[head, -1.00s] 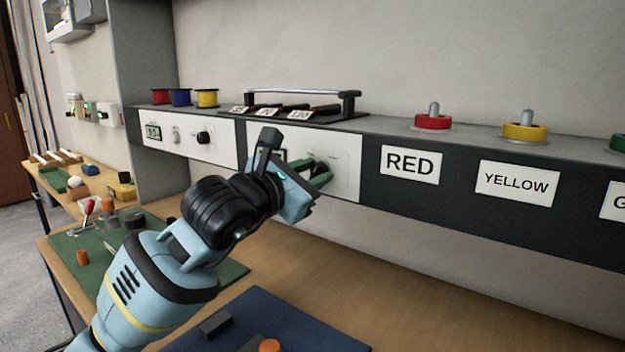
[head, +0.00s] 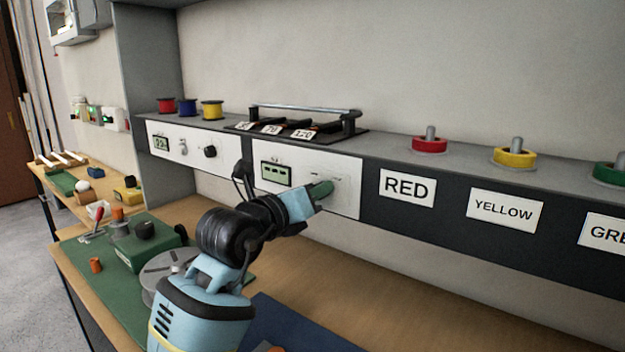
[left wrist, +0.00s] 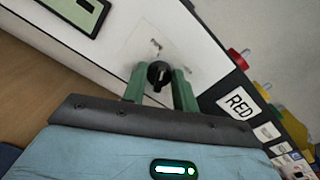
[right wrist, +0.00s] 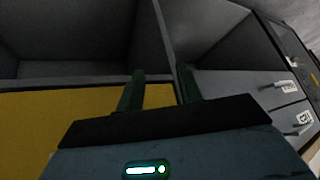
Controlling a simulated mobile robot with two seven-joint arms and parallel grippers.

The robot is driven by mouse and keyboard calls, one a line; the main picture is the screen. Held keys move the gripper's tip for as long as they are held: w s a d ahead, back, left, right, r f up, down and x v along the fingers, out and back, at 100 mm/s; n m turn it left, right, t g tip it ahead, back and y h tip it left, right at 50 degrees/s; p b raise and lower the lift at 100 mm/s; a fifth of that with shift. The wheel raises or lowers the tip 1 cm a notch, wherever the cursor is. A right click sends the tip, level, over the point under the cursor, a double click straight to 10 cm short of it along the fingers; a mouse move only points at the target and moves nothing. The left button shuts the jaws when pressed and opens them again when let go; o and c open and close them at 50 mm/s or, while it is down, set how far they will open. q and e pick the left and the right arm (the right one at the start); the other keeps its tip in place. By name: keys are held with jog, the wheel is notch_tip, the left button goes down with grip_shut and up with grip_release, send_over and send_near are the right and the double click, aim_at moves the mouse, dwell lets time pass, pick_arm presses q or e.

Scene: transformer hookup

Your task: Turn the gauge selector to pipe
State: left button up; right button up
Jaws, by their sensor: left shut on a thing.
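The gauge selector is a small black knob with a pale line (left wrist: 158,75) on a white panel (head: 346,195). My left gripper (head: 322,190) is at that panel in the head view and hides the knob there. In the left wrist view its green fingers (left wrist: 159,88) are shut on the knob, one on each side. Faint marks show on the panel above the knob, too small to read. A display (head: 276,174) on the same panel shows dashes. My right gripper (right wrist: 160,88) shows only in the right wrist view, with fingers apart and nothing between them.
A second white panel (head: 184,157) with a display and black knob is to the left. A rack with a handle (head: 304,109) and coloured spools stand on the shelf above. Grey compartments (right wrist: 205,40) and a yellow surface (right wrist: 60,120) lie before my right gripper.

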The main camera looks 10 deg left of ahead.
pick_arm(q)
jog(key=n+p, duration=0.3)
jog(key=shift+r+n, duration=0.1)
jog(key=shift+n, duration=0.2)
pick_arm(e)
jog(key=shift+t, duration=0.3)
jog(key=r, duration=0.1)
jog(key=w+r, duration=0.1)
jog(key=r, duration=0.1)
jog(key=w+r, duration=0.1)
jog(key=shift+r, duration=0.2)
pick_arm(q)
jog(key=shift+p, duration=0.3)
pick_arm(e)
jog(key=shift+s+d, duration=0.1)
jog(key=shift+s, duration=0.15)
